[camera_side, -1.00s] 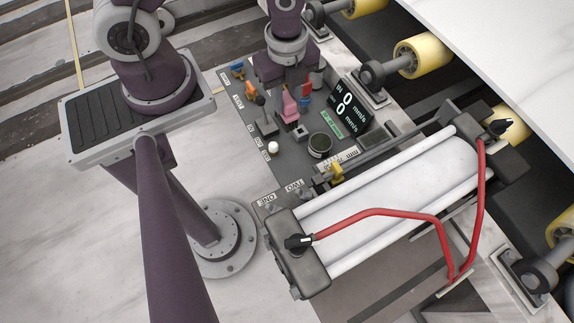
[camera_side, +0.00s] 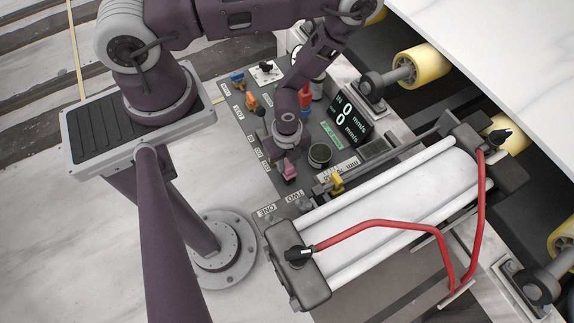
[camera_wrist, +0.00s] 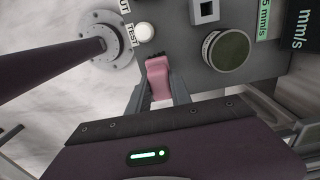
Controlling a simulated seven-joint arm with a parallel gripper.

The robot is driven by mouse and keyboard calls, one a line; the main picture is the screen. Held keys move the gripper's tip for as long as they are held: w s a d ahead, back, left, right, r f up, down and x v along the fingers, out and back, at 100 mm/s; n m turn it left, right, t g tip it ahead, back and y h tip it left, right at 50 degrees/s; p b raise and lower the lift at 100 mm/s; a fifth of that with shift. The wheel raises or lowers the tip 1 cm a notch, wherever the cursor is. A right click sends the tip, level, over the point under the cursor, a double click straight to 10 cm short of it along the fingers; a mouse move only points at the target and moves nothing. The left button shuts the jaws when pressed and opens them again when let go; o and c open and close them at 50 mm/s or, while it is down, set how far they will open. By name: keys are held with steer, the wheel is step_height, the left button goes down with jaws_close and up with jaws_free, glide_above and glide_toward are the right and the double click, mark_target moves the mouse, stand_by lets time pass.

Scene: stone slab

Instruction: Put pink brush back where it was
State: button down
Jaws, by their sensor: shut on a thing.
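The pink brush (camera_side: 289,170) is held by my gripper (camera_side: 288,157) over the front part of the dark control panel in the side view. In the wrist view the pink brush (camera_wrist: 158,78) sits between the two grey fingers of my gripper (camera_wrist: 161,92), which are shut on it. Its far end points toward the white button (camera_wrist: 144,32) beside the TEST label. I cannot tell whether the brush touches the panel.
A round dark-green-topped cup (camera_side: 319,154) stands right of my gripper. A speed display (camera_side: 351,118) stands behind it. Orange (camera_side: 251,102), blue (camera_side: 236,77) and red (camera_side: 305,97) items stand on the panel. A white roller unit with red hoses (camera_side: 390,226) lies in front.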

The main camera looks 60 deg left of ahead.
steer(key=shift+f, duration=0.8)
steer(key=shift+f, duration=0.1)
steer(key=c, duration=1.2)
jaws_free()
steer(key=shift+o, duration=0.2)
